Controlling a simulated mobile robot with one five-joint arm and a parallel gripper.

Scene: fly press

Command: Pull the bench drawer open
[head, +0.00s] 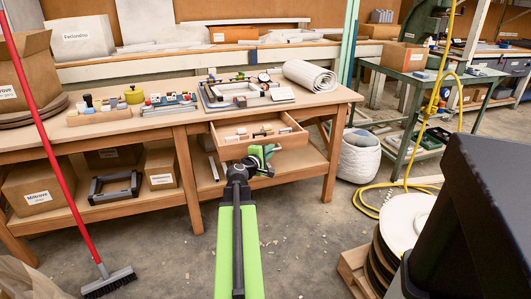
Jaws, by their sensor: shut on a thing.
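The bench drawer (286,143) is wooden and sits under the top of a wooden workbench (240,111). It stands pulled out from the bench, with its inside visible. Several small items (262,131) lie in it. My green and black gripper (262,158) is at the lower left part of the drawer front. It is shut at the drawer front, where the drawer handle would be. The handle itself is hidden behind my gripper, and the fingertips are small in view.
Blocks, a frame and a white roll (310,75) lie on the bench top. A white sack (360,156) stands right of the bench. A red-handled broom (108,280) is at left. A yellow hose (372,200) and stacked discs are at right.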

